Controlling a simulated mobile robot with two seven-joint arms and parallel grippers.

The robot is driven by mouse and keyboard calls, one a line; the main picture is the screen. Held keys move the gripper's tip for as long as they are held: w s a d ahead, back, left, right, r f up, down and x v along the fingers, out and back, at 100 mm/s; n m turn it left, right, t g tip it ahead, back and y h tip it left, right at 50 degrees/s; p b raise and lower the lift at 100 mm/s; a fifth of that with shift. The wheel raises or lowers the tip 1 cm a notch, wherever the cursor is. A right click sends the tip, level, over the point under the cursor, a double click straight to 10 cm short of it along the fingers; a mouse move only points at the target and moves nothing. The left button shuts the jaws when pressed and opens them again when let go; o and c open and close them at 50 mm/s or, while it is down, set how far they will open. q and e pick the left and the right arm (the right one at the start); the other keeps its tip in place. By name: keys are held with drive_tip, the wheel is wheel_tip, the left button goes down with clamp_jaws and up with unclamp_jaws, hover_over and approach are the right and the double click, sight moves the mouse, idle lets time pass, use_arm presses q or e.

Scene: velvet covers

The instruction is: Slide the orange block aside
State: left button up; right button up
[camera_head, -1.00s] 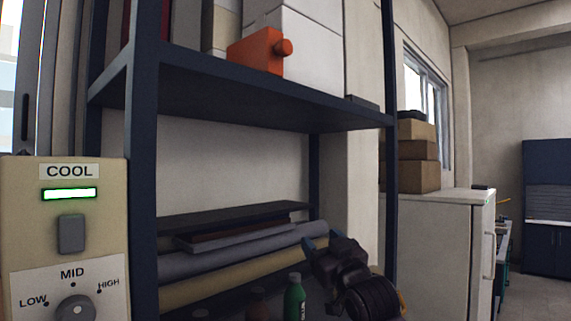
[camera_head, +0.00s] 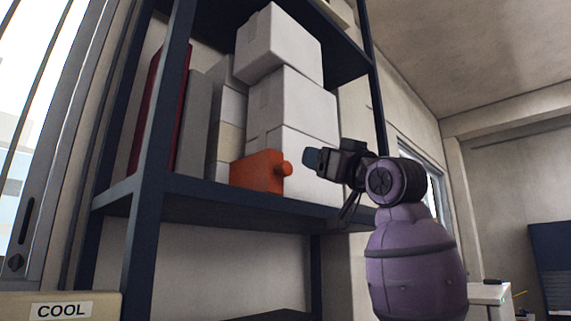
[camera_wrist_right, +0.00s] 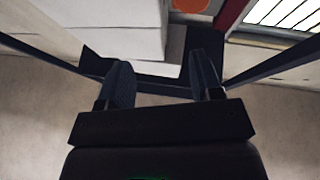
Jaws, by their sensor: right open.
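The orange block (camera_head: 258,171) has a round knob on its right side. It sits at the front of the middle shelf (camera_head: 225,204), before stacked white boxes. In the right wrist view, part of an orange thing (camera_wrist_right: 190,5) shows at the top edge, likely the block. My right gripper (camera_head: 318,160) is raised to shelf height, just right of the knob and apart from it. Its two fingers stand apart with nothing between them in the right wrist view (camera_wrist_right: 163,85). My left gripper is not in view.
White boxes (camera_head: 290,100) are stacked behind the block. Grey and red upright binders (camera_head: 192,125) stand to its left. A dark shelf post (camera_head: 155,150) rises at the left front. An upper shelf (camera_head: 345,50) lies above. A panel marked COOL (camera_head: 62,309) is at lower left.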

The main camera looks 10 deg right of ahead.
wheel_tip(320, 180, up, 4)
drive_tip(key=s+g, duration=0.2)
drive_tip(key=s, duration=0.1)
drive_tip(key=n+g, duration=0.1)
drive_tip(key=g, duration=0.4)
approach(288, 167)
drive_tip(key=shift+w, duration=0.6)
drive_tip(key=shift+y, duration=0.4)
drive_tip(key=p+x, duration=0.3)
drive_tip(key=x, duration=0.5)
drive_tip(key=shift+a, duration=0.15)
drive_tip(key=shift+p+x, duration=0.45)
drive_tip(key=shift+x, duration=0.4)
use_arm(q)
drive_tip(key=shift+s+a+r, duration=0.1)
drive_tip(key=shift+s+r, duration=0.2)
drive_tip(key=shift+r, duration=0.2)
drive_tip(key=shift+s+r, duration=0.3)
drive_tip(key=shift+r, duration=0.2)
use_arm(e)
drive_tip(key=shift+f, duration=0.15)
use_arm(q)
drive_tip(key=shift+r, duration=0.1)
use_arm(e)
clamp_jaws()
